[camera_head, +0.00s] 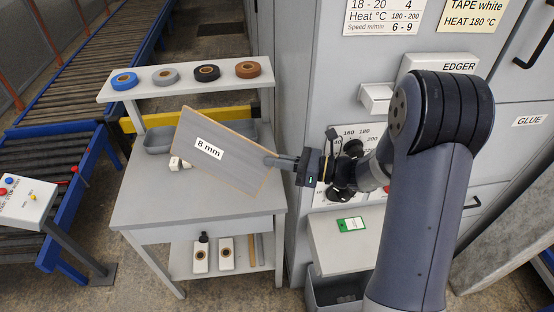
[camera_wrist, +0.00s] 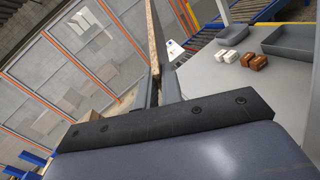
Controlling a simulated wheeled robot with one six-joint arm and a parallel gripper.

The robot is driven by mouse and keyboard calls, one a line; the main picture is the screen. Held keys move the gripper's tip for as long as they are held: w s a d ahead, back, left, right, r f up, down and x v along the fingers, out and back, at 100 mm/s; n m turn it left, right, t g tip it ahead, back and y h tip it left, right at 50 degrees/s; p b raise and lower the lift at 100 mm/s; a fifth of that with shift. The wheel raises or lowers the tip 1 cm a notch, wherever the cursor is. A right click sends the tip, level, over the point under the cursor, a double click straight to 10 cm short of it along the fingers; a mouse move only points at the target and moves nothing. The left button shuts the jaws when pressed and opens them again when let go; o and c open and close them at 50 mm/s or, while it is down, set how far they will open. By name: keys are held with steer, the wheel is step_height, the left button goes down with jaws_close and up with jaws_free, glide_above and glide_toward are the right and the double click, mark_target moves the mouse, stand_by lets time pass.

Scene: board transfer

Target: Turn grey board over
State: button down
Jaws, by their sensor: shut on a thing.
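The grey board (camera_head: 222,165) has a white "8 mm" label and light brown edges. It is held tilted above the small grey table (camera_head: 190,208), its labelled face toward the head camera. My gripper (camera_head: 274,161) is shut on the board's right edge. In the wrist view the board shows edge-on as a thin brown strip (camera_wrist: 155,35) between the fingers (camera_wrist: 160,88). In the head view the board hides part of the tabletop and a grey tray behind it. I cannot tell whether its lower edge touches the table.
Several tape rolls (camera_head: 206,73) lie on the table's raised shelf. A grey tray (camera_head: 157,140) and white blocks (camera_head: 176,163) are at the back of the tabletop; the wrist view also shows brown blocks (camera_wrist: 254,60). The edger machine (camera_head: 309,90) stands close at right. The tabletop's front is clear.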

steer(key=m, duration=0.7)
steer(key=shift+m, duration=0.3)
steer(key=m, duration=0.7)
steer(key=shift+s+d, duration=0.1)
